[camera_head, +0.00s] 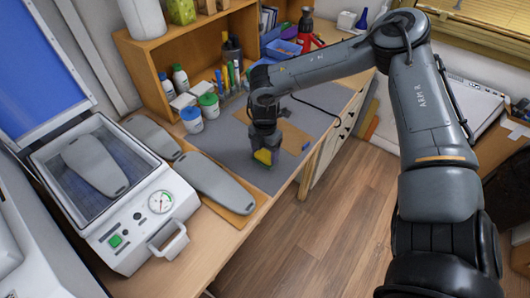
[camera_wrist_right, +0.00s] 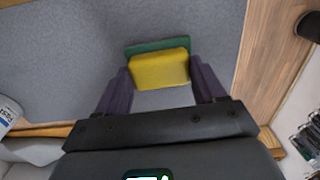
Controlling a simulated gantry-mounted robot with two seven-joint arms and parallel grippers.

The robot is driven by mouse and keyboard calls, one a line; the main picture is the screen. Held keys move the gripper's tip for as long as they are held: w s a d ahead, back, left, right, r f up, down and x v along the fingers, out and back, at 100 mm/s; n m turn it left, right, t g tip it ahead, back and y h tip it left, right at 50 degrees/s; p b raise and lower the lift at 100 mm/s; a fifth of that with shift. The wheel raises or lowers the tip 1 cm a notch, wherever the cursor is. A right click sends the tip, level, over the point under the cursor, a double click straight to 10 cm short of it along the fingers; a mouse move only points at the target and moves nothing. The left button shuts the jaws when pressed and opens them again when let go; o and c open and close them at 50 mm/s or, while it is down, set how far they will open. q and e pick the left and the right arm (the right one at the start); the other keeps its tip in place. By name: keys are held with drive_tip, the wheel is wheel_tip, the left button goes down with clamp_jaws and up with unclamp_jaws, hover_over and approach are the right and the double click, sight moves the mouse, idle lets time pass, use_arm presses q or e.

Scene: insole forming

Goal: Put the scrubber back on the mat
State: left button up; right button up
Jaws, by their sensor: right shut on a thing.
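The scrubber, a yellow block with a green layer (camera_head: 263,157), is at the lower end of my right gripper (camera_head: 266,149) in the head view. In the right wrist view the scrubber (camera_wrist_right: 160,70) sits between the two dark fingers, its green side facing away from the camera. The right gripper is shut on it. The grey mat (camera_head: 230,150) lies on the wooden bench, and the scrubber is over its front part. I cannot tell whether the scrubber touches the mat. The mat also fills much of the wrist view (camera_wrist_right: 60,60). My left gripper is not in view.
A forming machine (camera_head: 125,200) with a blue lid stands at the left. Grey insole shapes (camera_head: 214,182) lie between it and the mat. White bottles and tubs (camera_head: 191,119) and a pen holder stand behind the mat. The bench's front edge (camera_head: 297,172) is close to the gripper.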

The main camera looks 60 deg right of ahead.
sight(265, 154)
drive_tip(key=shift+f, duration=0.2)
drive_tip(key=shift+f+b, duration=0.25)
drive_tip(key=shift+b, duration=0.05)
drive_tip(key=o, duration=1.1)
drive_tip(key=shift+r, duration=0.1)
drive_tip(key=shift+r, duration=0.1)
drive_tip(key=shift+r+p, duration=0.2)
drive_tip(key=shift+p, duration=0.2)
wheel_tip(265, 154, up, 12)
drive_tip(key=p, duration=0.1)
drive_tip(key=shift+f, duration=0.1)
